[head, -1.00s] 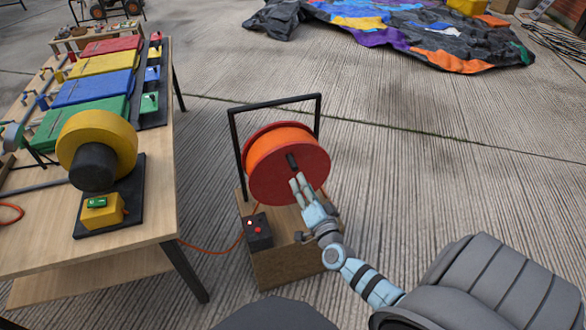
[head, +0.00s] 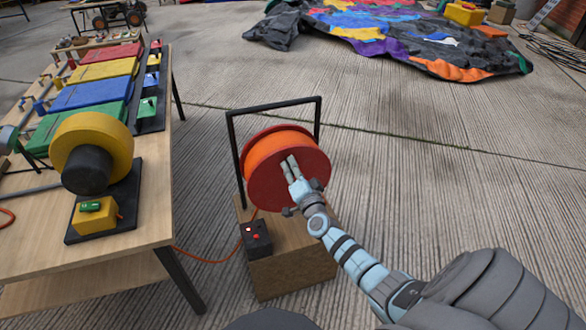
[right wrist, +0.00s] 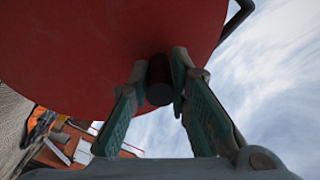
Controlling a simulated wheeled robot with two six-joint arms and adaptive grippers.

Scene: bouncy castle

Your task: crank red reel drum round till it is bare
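The red reel drum (head: 313,179) stands on a wooden block under a black frame, with orange cord (head: 268,150) still wound thickly round it. My right gripper (head: 288,165) is at the drum's near face. In the right wrist view my right gripper (right wrist: 160,72) has a finger on each side of a dark crank handle (right wrist: 159,88), both seeming to touch it. The red drum face (right wrist: 90,50) fills the upper left there. In the head view the handle is hidden behind my fingers. My left gripper is not in view.
A wooden table (head: 140,246) on the left carries a yellow-and-black blower (head: 90,150) and coloured panels. A black switch box (head: 256,238) sits on the wooden block (head: 300,268). The deflated castle (head: 400,35) lies at the back. Bare concrete is clear to the right.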

